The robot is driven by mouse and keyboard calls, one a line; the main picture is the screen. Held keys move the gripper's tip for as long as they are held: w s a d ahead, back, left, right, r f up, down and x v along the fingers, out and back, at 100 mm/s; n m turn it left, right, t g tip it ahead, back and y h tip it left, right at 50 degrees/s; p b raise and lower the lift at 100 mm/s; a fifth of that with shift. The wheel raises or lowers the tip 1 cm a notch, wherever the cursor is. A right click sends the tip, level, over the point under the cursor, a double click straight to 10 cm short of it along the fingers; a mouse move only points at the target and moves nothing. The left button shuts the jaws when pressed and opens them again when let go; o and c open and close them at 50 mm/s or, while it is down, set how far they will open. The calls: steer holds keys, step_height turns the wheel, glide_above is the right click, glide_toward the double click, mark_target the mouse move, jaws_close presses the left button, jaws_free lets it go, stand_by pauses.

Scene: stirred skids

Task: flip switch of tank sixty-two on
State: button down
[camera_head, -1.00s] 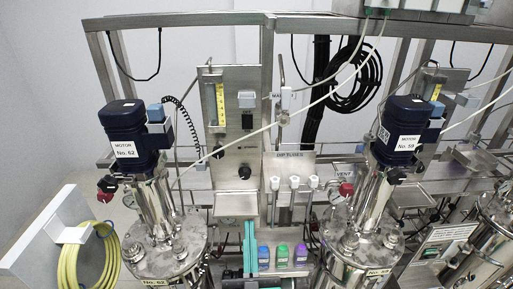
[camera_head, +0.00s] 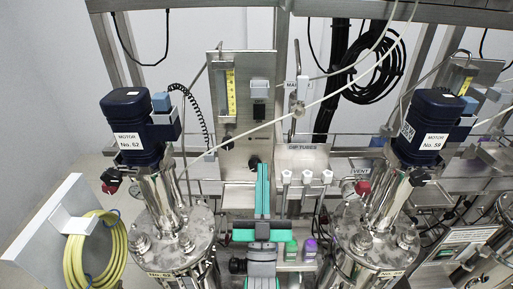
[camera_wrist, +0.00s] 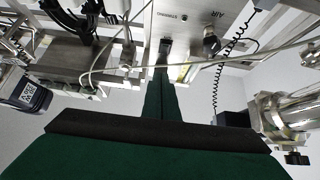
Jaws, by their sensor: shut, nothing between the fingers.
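Tank sixty-two (camera_head: 172,246) stands at the left, with a dark blue motor (camera_head: 135,118) labelled No. 62 on top. To its right is a steel panel (camera_head: 240,135) with a yellow-scaled flow meter, a grey box (camera_head: 260,88) above a black one, and a black knob. My gripper (camera_head: 262,168) is shut and empty, its green fingers pointing up in front of the panel's lower part. In the wrist view the fingertips (camera_wrist: 161,72) point at the panel (camera_wrist: 183,25), which bears upside-down words STIRRING and AIR. A small dark part (camera_wrist: 164,46) is just beyond them; contact is unclear.
Tank fifty-nine's motor (camera_head: 425,125) stands at the right. White-handled dip tube valves (camera_head: 306,177) are right of my gripper. Green (camera_head: 291,251) and purple bottles stand below. A pale hose crosses before the panel. A yellow hose coil (camera_head: 92,258) hangs at the left.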

glide_toward(259, 114)
step_height(259, 114, up, 4)
steer(key=w, duration=0.3)
steer(key=shift+w+d+f, duration=0.1)
steer(key=shift+w+f, duration=0.05)
steer(key=shift+f, duration=0.15)
steer(key=shift+w+d, duration=0.2)
steer(key=shift+w, duration=0.2)
steer(key=shift+a, duration=0.15)
